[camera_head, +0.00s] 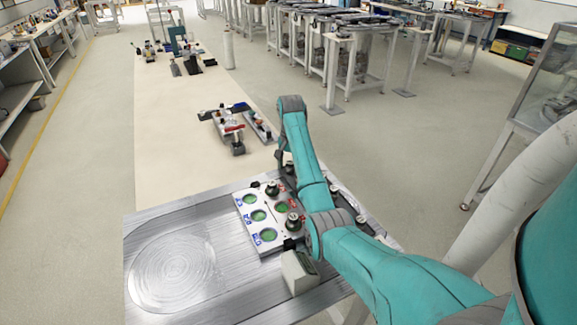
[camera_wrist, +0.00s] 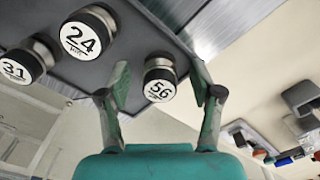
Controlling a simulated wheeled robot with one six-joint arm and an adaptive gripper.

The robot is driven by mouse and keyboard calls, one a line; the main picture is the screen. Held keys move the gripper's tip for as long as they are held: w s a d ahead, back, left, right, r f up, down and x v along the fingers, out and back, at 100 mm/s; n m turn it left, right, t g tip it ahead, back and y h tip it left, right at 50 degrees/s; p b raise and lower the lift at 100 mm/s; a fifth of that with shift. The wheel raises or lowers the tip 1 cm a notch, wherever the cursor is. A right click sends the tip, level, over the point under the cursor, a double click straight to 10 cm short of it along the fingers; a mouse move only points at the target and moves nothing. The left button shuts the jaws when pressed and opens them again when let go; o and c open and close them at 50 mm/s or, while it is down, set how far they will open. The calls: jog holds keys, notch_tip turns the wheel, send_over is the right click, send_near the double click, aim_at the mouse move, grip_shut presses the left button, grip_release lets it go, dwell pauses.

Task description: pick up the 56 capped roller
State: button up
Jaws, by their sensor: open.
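The 56 capped roller (camera_wrist: 160,78) shows in the wrist view, with a white cap face marked 56 and a metal body. My gripper (camera_wrist: 161,88) is open, with one finger on each side of this roller and a visible gap to its left. I cannot tell whether the right finger touches it. The 24 roller (camera_wrist: 88,32) and the 31 roller (camera_wrist: 24,62) stand to the left on the same dark grey surface. In the head view my arm hides most of that area, and I cannot pick out the 56 roller there.
A white plate (camera_head: 240,199) with green round recesses and blue labels lies on the metal ring-track table (camera_head: 150,225), left of my arm. Dark-topped rollers stand on the plate. Tools (camera_head: 237,128) lie on the beige table behind. The left of the metal table is clear.

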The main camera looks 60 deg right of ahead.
grip_shut()
jog(key=shift+r, duration=0.1)
